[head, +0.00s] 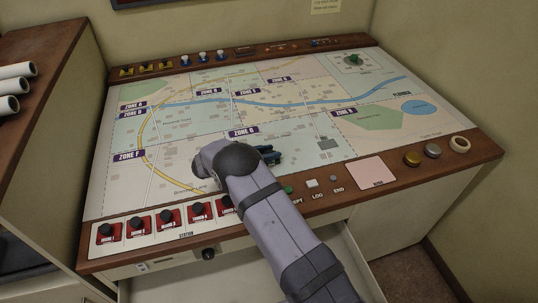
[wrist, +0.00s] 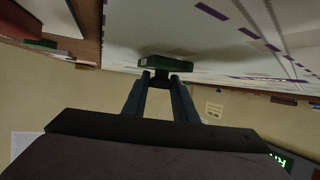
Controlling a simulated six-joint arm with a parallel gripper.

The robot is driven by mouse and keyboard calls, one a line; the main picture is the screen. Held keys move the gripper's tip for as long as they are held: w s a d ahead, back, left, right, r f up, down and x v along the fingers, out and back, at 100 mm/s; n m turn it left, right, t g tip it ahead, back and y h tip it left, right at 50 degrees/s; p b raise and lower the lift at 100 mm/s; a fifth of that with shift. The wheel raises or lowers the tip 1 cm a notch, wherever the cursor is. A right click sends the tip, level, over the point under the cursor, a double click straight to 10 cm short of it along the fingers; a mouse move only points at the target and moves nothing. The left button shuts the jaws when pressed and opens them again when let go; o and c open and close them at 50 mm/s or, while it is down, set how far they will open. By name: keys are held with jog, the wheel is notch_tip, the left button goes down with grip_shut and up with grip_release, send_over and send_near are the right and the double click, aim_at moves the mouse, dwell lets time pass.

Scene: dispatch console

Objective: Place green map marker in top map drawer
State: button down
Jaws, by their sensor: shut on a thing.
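The green map marker (wrist: 166,63) is a dark green block, seen between my fingertips in the wrist view. My gripper (wrist: 165,75) is shut on it. In the head view my gripper (head: 268,155) is over the middle of the map, just right of and below the ZONE G label. My forearm and wrist hide part of the gripper, and I cannot make out the marker there. A drawer (head: 245,280) with a pale interior stands open below the console's front edge, partly hidden by my arm.
The map console (head: 180,130) has a wooden rim. A pink pad (head: 371,172) and round buttons (head: 412,159) are at right. Rolled papers (head: 15,86) lie on the left cabinet.

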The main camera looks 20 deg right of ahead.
aim_at(269, 152)
notch_tip(269, 152, up, 10)
jog(key=shift+f+b, duration=0.1)
jog(key=shift+b, duration=0.95)
jog(key=shift+r+p, duration=0.45)
jog(key=shift+r, duration=0.1)
jog(key=shift+d, duration=0.1)
